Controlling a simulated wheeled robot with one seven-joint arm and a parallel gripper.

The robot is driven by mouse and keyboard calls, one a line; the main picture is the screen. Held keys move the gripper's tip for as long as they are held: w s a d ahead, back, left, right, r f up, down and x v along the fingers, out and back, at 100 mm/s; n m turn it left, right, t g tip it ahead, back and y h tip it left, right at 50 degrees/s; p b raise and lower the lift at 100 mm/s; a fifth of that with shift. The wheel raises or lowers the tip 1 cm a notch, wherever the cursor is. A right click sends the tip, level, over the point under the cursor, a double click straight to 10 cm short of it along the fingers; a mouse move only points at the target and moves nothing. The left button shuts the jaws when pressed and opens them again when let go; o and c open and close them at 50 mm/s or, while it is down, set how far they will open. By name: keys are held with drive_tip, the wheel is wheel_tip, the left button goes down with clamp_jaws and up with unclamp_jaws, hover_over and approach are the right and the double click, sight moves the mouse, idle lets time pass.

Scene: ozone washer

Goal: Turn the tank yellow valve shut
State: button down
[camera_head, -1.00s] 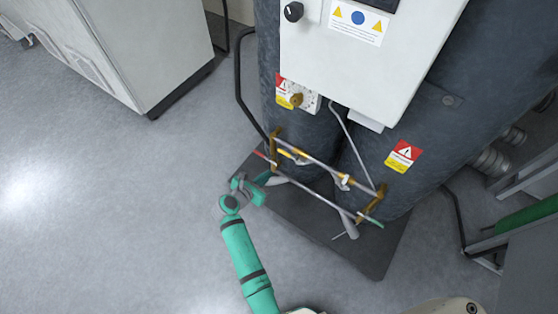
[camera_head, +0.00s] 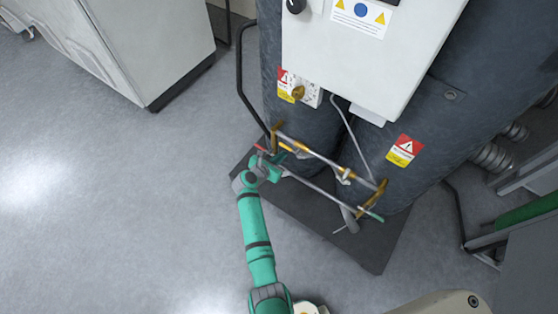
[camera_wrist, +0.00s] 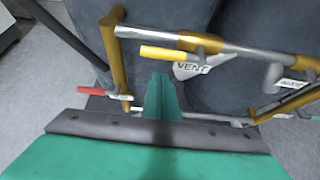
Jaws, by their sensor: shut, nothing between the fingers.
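The yellow valve handle (camera_wrist: 168,53) sticks out to the left from the upper pipe in the wrist view, lying roughly in line with that pipe. A tag reading VENT (camera_wrist: 192,68) hangs beside the valve. The dark tank (camera_head: 300,120) stands behind the pipes.
A red handle (camera_wrist: 92,91) sits on the lower pipe (camera_wrist: 215,116), left of my fingers. A brass upright pipe (camera_wrist: 115,60) joins both pipes at the left. A dark bent rail (camera_head: 241,85) stands left of the tank. Open floor (camera_head: 120,200) lies to the left.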

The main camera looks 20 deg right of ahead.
drive_tip(key=shift+w+r, duration=0.2)
drive_tip(key=shift+r, duration=0.85)
drive_tip(key=shift+w, duration=0.1)
